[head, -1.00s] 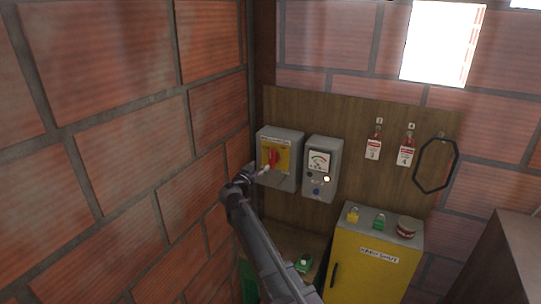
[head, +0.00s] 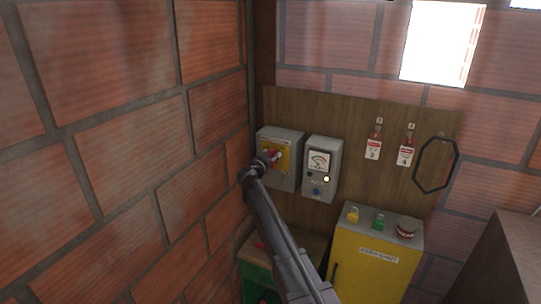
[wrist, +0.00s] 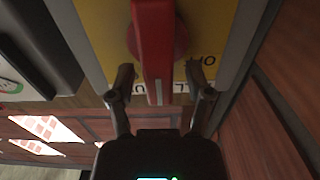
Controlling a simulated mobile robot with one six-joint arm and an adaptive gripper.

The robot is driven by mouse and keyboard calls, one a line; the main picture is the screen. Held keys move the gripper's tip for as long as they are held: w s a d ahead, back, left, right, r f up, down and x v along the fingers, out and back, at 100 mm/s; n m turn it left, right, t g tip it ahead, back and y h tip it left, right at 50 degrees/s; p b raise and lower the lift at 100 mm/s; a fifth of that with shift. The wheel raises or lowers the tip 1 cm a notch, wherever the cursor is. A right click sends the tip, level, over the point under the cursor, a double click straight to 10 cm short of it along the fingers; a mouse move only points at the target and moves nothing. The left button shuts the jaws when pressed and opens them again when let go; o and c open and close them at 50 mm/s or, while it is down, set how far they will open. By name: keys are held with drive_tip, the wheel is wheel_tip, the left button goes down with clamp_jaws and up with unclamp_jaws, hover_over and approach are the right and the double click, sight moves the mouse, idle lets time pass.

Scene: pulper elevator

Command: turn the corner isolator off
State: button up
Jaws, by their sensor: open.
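The corner isolator is a grey box (head: 290,178) with a yellow front plate (head: 267,143) and a red handle (head: 275,154). It is on the wooden board close to the brick corner. In the wrist view the red handle (wrist: 155,50) runs lengthwise between the two fingers of my gripper (wrist: 160,76). My gripper is open, with one finger on each side of the handle; I cannot tell if either touches it. Part of a label, seemingly "OFF", shows on the yellow plate (wrist: 208,35) beside the right finger. In the head view my gripper (head: 268,161) hides part of the handle and plate.
A grey meter box (head: 333,150) is just right of the isolator. Tags (head: 373,150) and a black loop (head: 418,176) hang further right. A yellow cabinet (head: 372,275) with padlocks on top stands below. The left brick wall (head: 205,170) is close to my arm.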

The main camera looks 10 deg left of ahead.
drive_tip(key=shift+s, duration=0.1)
clamp_jaws()
drive_tip(key=shift+n, duration=0.3)
drive_tip(key=n, duration=0.2)
drive_tip(key=a+n, duration=0.1)
drive_tip(key=shift+f+n, duration=0.15)
drive_tip(key=shift+n, duration=0.25)
drive_tip(key=shift+w+a+f+n+b, duration=0.2)
drive_tip(key=shift+f+n+b, duration=0.25)
drive_tip(key=shift+n, duration=1.8)
drive_tip(key=shift+w+a+f+n+b, duration=0.1)
drive_tip(key=shift+a+f+n+b, duration=0.25)
drive_tip(key=shift+n, duration=1.95)
drive_tip(key=shift+w+a+f+n+b, duration=0.15)
drive_tip(key=shift+f+n+b, duration=0.35)
drive_tip(key=shift+n, duration=1.75)
